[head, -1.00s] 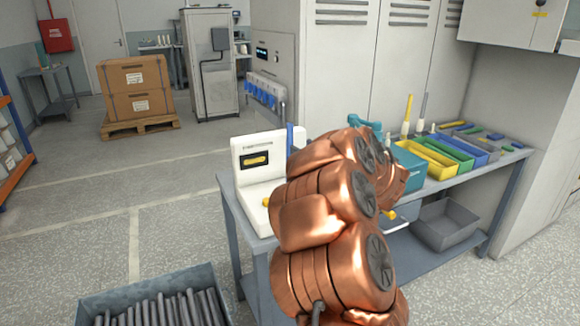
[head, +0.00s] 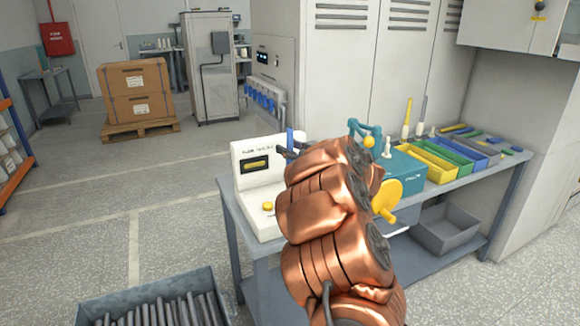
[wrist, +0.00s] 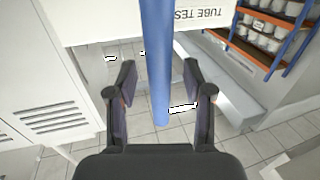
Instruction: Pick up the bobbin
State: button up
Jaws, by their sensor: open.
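A slim blue tube (head: 290,139), the only bobbin-like piece at my gripper, stands upright at the right side of a white tube tester (head: 255,170) on the bench. My gripper (head: 291,149) is at the tube, partly hidden by my copper arm in the head view. In the wrist view, my gripper (wrist: 159,78) is open, with one finger on each side of the blue tube (wrist: 158,60). Gaps show between the tube and both fingers. The tester's front, with upside-down lettering (wrist: 200,14), shows behind the tube.
A teal machine (head: 405,180) with a yellow wheel (head: 387,196) stands right of my arm. Yellow, green and blue bins (head: 436,166) line the bench farther right. A metal crate (head: 150,283) of dark rods is at lower left.

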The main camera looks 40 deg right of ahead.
grip_shut()
dwell(0.4)
